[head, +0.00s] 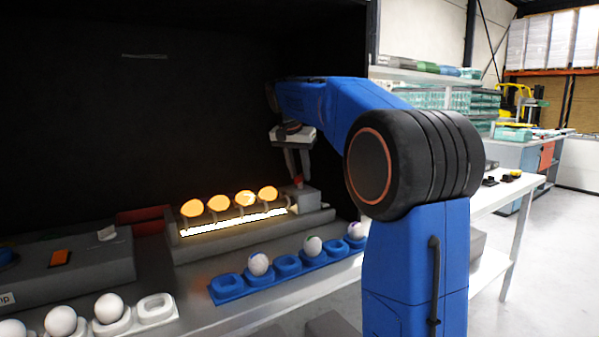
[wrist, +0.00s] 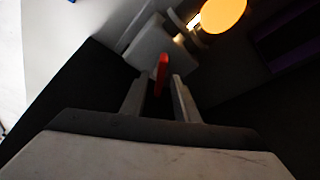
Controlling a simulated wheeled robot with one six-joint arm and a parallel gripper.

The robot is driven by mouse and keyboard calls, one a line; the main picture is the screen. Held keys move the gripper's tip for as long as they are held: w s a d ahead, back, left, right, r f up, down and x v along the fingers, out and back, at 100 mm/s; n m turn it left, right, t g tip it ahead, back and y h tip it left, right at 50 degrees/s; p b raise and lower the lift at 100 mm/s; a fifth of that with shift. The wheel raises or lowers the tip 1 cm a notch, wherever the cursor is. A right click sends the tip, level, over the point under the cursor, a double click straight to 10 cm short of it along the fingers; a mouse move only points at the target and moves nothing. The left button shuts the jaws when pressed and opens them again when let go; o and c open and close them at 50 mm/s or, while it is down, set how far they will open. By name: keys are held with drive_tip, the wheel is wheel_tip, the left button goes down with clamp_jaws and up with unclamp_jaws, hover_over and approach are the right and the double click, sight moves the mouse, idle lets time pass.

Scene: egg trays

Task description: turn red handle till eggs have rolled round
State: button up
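The red handle (head: 298,181) is on the grey box (head: 300,198) at the right end of the lit roller bed. My gripper (head: 297,172) points down over it. In the wrist view the handle (wrist: 161,74) stands between the two fingers of my gripper (wrist: 160,84). A gap shows between the fingers and the handle, so the gripper looks open around it. Several eggs (head: 245,198) glow orange in a row above the bright light strip (head: 235,221). One glowing egg (wrist: 222,14) shows at the top of the wrist view. A dark mark is on one glowing egg.
A blue egg tray (head: 228,288) in front holds a few marked eggs, with some cups empty. A white tray (head: 155,308) at front left holds white eggs and one empty cup. A grey unit with an orange switch (head: 60,257) stands left. Dark walls enclose the rollers.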

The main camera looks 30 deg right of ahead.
clamp_jaws()
drive_tip(key=shift+n, duration=0.4)
drive_tip(key=n+t, duration=0.1)
drive_tip(key=n, duration=0.1)
drive_tip(key=shift+s+d+n+y, duration=0.1)
drive_tip(key=shift+n+y, duration=0.2)
drive_tip(key=shift+y, duration=0.1)
drive_tip(key=shift+n+t+y, duration=0.3)
drive_tip(key=shift+n+y, duration=0.2)
drive_tip(key=shift+n, duration=1.1)
unclamp_jaws()
